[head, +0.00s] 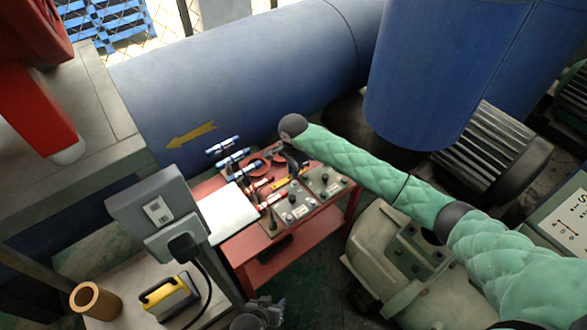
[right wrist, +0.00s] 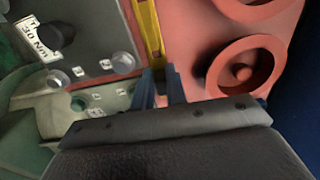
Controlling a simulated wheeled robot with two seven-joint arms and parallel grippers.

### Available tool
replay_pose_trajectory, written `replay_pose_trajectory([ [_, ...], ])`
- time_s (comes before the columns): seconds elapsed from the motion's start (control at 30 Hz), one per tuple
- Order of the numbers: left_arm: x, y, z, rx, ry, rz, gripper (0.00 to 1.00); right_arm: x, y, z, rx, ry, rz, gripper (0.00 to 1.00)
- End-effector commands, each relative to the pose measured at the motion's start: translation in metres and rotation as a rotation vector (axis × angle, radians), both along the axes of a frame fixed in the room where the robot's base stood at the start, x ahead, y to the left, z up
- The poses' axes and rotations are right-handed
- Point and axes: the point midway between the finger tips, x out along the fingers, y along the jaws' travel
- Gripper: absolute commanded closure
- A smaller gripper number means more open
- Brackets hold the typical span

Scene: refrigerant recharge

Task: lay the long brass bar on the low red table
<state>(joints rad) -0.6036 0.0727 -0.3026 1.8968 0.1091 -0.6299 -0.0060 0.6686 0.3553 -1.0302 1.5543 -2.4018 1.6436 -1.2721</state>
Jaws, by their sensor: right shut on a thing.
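The long brass bar shows as a yellow strip (head: 283,182) among the items over the low red table (head: 262,268). In the right wrist view the bar (right wrist: 150,32) runs up from between my finger tips, over the red surface. My right gripper (head: 298,172) reaches down over the table and is mostly hidden by its arm. In the right wrist view its fingers (right wrist: 161,85) are shut on the near end of the bar. I cannot tell whether the bar touches the table. My left gripper (head: 264,311) is at the bottom edge, apart from the table; its jaws are unclear.
Grey-green boxes with knobs (head: 298,203), red round wheels (right wrist: 243,72) and blue-ended fittings (head: 232,160) crowd the table. A white panel (head: 226,212) covers its left part. A grey stand holds a brass tube (head: 93,300) and a yellow-black device (head: 168,294). A pump (head: 400,270) stands right.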

Motion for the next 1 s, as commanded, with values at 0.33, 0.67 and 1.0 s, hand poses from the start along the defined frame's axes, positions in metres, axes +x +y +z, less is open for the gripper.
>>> replay_pose_trajectory([
  [0.33, -0.001, 0.0, -0.008, 0.0, -0.006, 0.002, 0.64, 0.0, 0.0, -0.002, 0.0, 0.0, 0.0, 1.0],
  [0.67, -0.002, 0.001, -0.009, 0.0, -0.004, 0.003, 0.64, 0.0, 0.0, -0.002, 0.0, 0.0, 0.0, 0.64],
  [1.0, -0.001, 0.001, -0.006, 0.001, -0.001, 0.002, 0.64, 0.002, -0.001, 0.016, 0.0, -0.004, -0.001, 0.64],
])
